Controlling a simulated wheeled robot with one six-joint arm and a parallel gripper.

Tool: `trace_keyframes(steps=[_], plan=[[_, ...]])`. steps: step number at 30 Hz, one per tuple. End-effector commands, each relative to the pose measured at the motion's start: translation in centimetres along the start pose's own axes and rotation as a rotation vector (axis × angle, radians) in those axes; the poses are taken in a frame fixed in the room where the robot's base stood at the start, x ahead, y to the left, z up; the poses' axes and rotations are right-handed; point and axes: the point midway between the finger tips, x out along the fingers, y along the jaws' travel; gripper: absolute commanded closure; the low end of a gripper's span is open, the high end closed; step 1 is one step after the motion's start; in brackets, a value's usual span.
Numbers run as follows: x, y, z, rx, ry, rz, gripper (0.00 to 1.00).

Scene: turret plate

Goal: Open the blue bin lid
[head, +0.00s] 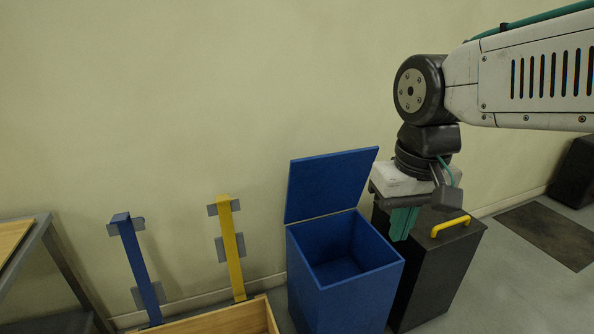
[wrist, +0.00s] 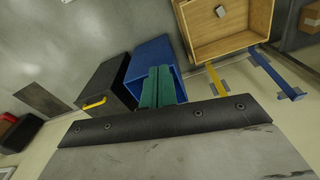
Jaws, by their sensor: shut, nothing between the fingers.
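The blue bin (head: 345,285) stands on the floor against the wall, and its inside shows empty. Its blue lid (head: 331,184) is raised and tilted back toward the wall. The bin also shows in the wrist view (wrist: 152,56), partly hidden behind my fingers. My gripper (head: 402,224) has green fingers, shut with nothing between them. It hangs to the right of the raised lid, near the bin's right rim and in front of the black bin; I cannot tell its exact gap from either. The fingers also show in the wrist view (wrist: 157,86).
A black bin (head: 440,260) with a yellow handle (head: 450,226) stands right beside the blue bin. A wooden box (head: 225,318) lies to the left, with a yellow post (head: 232,250) and a blue post (head: 137,268) by the wall. A dark mat (head: 548,234) lies at right.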

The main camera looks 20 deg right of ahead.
Motion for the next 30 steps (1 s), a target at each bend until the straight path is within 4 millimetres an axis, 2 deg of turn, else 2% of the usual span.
trace_keyframes(steps=[1,3,11,17,23,30], plan=[[1.3,0.0,0.6,-0.016,-0.014,0.002,1.0],[3.0,0.0,0.4,-0.026,-0.026,0.006,1.0],[6.0,-0.1,-1.7,-0.008,-0.025,0.01,1.0],[8.7,-0.2,-4.6,0.033,-0.002,0.012,1.0],[13.2,-0.4,-9.6,0.118,0.065,0.007,1.0],[19.4,-0.9,-16.8,0.265,0.214,-0.032,1.0]])
